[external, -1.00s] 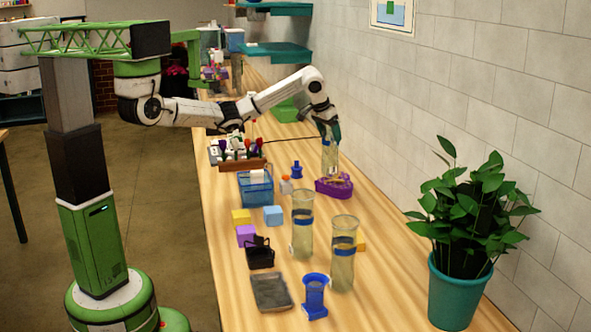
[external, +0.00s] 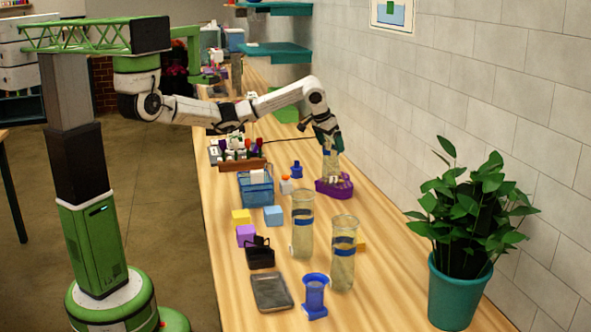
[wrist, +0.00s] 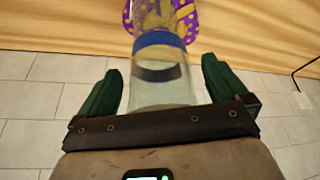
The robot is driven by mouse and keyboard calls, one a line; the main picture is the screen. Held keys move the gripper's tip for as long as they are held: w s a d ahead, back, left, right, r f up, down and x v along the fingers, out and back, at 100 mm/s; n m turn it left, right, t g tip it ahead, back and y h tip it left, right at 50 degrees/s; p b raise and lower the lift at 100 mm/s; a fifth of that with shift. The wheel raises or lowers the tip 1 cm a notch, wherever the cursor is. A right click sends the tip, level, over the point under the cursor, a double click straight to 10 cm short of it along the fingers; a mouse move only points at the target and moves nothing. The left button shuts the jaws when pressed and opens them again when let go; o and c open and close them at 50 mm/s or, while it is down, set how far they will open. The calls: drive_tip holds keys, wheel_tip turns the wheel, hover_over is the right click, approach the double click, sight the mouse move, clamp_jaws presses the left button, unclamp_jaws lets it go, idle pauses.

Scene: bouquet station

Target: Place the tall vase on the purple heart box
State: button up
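The tall vase (external: 333,170) is clear glass with a blue band, and its foot appears to rest on the purple heart box (external: 345,190). In the wrist view the vase (wrist: 160,88) stands between my fingers, with the yellow-spotted purple heart box (wrist: 183,14) behind its far end. My gripper (external: 329,148) is tilted over the vase from above. In the wrist view my gripper (wrist: 162,70) has its green fingers on both sides of the glass, with a narrow gap showing on each side. The contact between vase and box is too small to see exactly.
Two tall glass vases with blue bands, one (external: 302,225) and another (external: 343,255), stand nearer the camera. A small blue vase (external: 314,296), a dark tray (external: 271,293), a blue basket (external: 255,190) and coloured cubes share the table. A potted plant (external: 455,285) stands front right; the wall is close behind.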

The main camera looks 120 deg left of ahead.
drive_tip(key=shift+r, duration=0.1)
drive_tip(key=b+v, duration=0.2)
drive_tip(key=v, duration=1)
